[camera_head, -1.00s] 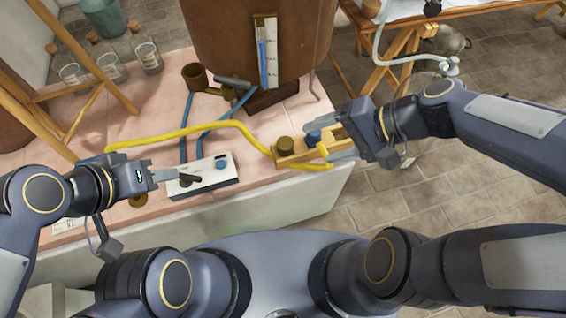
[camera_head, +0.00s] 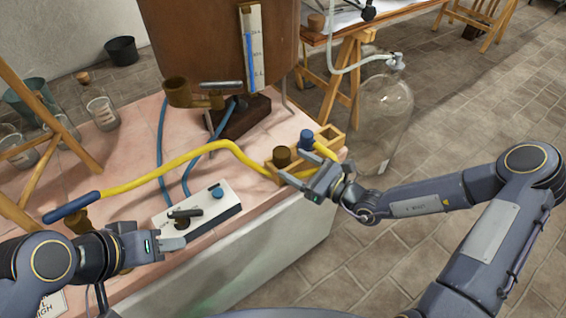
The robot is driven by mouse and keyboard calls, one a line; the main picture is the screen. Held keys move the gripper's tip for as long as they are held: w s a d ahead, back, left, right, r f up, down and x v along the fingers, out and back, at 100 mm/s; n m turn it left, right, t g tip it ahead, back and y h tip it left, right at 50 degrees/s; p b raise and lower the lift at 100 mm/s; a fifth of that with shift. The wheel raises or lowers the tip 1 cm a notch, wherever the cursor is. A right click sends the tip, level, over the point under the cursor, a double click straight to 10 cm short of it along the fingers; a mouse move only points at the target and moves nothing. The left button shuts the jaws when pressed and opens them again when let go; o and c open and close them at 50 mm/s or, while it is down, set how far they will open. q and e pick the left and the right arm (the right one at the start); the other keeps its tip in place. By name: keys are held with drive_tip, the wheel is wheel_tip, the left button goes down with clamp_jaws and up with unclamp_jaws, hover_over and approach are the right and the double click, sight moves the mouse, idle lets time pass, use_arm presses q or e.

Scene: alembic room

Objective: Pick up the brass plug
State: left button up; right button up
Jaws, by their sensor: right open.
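The brass plug (camera_head: 282,157) is a short dark-brass cylinder. It stands upright in the left part of a small wooden tray (camera_head: 327,137) at the right edge of the pink bench top. My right gripper (camera_head: 306,179) is open and empty, in front of the tray, with its fingers pointing left just below and right of the plug. I cannot tell whether it touches the tray. My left gripper (camera_head: 172,243) is at the bench's front left, beside the white control box (camera_head: 222,204), apart from the plug. Its finger gap cannot be made out.
A blue-capped piece (camera_head: 307,140) stands in the tray's right part. A yellow hose (camera_head: 185,158) runs across the bench to the tray. A copper vessel (camera_head: 200,45) stands behind, and a large glass bottle (camera_head: 383,115) stands on the floor to the right.

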sight(283, 153)
drive_tip(key=b+x, duration=0.1)
drive_tip(key=x, duration=0.4)
drive_tip(key=shift+w+a+r, duration=0.1)
drive_tip(key=shift+w+r, duration=0.05)
drive_tip(key=shift+r, duration=0.05)
drive_tip(key=shift+c, duration=0.3)
drive_tip(key=c, duration=1.1)
drive_tip(key=shift+r, duration=0.15)
drive_tip(key=shift+r, duration=0.25)
drive_tip(key=r, duration=0.1)
drive_tip(key=r+p, duration=0.1)
drive_tip(key=r, duration=0.1)
drive_tip(key=shift+s+d+r, duration=0.2)
drive_tip(key=shift+s, duration=0.05)
drive_tip(key=s+d+r+p, duration=0.1)
drive_tip(key=s+d+r, duration=0.1)
drive_tip(key=s+r, duration=0.1)
drive_tip(key=s+d+r+p, duration=0.2)
drive_tip(key=s+r, duration=0.1)
drive_tip(key=s, duration=0.1)
drive_tip(key=s+d+r+p, duration=0.1)
drive_tip(key=s+d+r, duration=0.1)
drive_tip(key=s, duration=0.2)
drive_tip(key=shift+s+d+r+p, duration=0.35)
drive_tip(key=shift+r+p, duration=0.05)
